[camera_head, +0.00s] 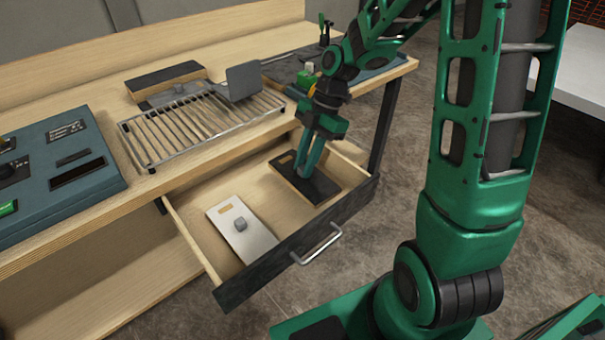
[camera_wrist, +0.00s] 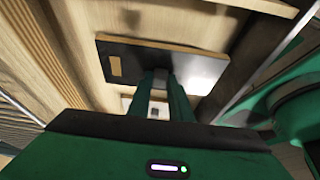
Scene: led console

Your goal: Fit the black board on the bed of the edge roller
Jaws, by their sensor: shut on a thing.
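The black board (camera_head: 287,176) is a flat dark plate with pale wood edges and a small tan label. It is in the right part of the open drawer (camera_head: 283,258), and I cannot tell whether it touches the drawer floor. My gripper (camera_head: 306,172) points down at it, shut on it; the fingers hide the gripped part. In the wrist view the board (camera_wrist: 204,69) lies beyond the fingertips (camera_wrist: 160,80). The edge roller cannot be named for sure; a dark flat fixture with an upright black part (camera_head: 325,32) stands at the bench's back right.
A white board (camera_head: 256,238) with a grey knob lies left in the drawer. The drawer front and bench edge stand close around my gripper.

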